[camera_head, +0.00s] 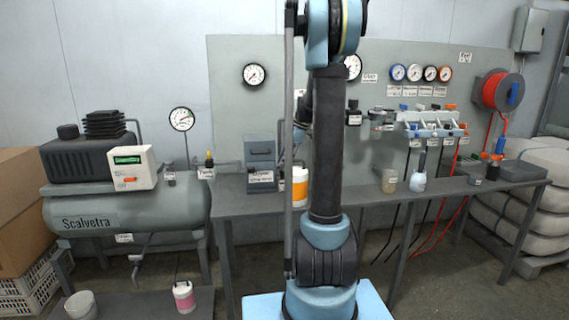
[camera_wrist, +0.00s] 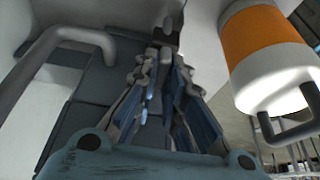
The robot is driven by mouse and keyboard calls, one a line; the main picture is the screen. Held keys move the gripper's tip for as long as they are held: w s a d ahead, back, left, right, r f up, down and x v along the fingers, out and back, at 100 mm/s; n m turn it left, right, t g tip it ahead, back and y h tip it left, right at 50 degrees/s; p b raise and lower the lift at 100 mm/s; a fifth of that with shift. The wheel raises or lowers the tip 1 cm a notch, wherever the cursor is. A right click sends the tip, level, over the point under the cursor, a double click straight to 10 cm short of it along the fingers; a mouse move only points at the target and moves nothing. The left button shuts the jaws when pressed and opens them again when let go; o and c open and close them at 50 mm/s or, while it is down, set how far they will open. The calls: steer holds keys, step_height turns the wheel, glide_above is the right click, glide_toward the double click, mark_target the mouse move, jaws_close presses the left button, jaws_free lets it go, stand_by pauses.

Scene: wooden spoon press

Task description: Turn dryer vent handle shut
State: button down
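A grey box-shaped unit (camera_head: 261,152) with a white label, which looks like the dryer, stands on the bench left of my arm in the head view. In the wrist view, dark grey panels and a thick bent grey handle or pipe (camera_wrist: 70,42) fill the left side. A small grey knob-like part on a dark base (camera_wrist: 167,36) shows just beyond my fingertips; I cannot tell if it is the vent handle. My gripper (camera_wrist: 164,62) points at it, fingers close together with a narrow gap. Contact is unclear.
An orange and white canister (camera_head: 299,187) stands right of the grey box; it also shows close on the right in the wrist view (camera_wrist: 268,55). A tank (camera_head: 130,212) stands left of the bench. Gauges and a valve manifold (camera_head: 430,124) are at right.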

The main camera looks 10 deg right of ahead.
steer(key=shift+m, duration=0.3)
steer(key=m+t, duration=0.1)
steer(key=m, duration=0.2)
steer(key=m+t, duration=0.1)
steer(key=m, duration=0.2)
steer(key=shift+r+t+h, duration=0.1)
steer(key=shift+t+h, duration=0.2)
steer(key=shift+h, duration=0.1)
steer(key=m+h, duration=0.1)
steer(key=m, duration=0.2)
steer(key=m+t+h, duration=0.1)
steer(key=m, duration=0.2)
steer(key=shift+s+a+m+t, duration=0.1)
steer(key=shift+a+m+t, duration=0.05)
steer(key=shift+m+t, duration=0.15)
steer(key=c, duration=1.7)
jaws_free()
steer(key=shift+o, duration=0.2)
steer(key=shift+s, duration=0.1)
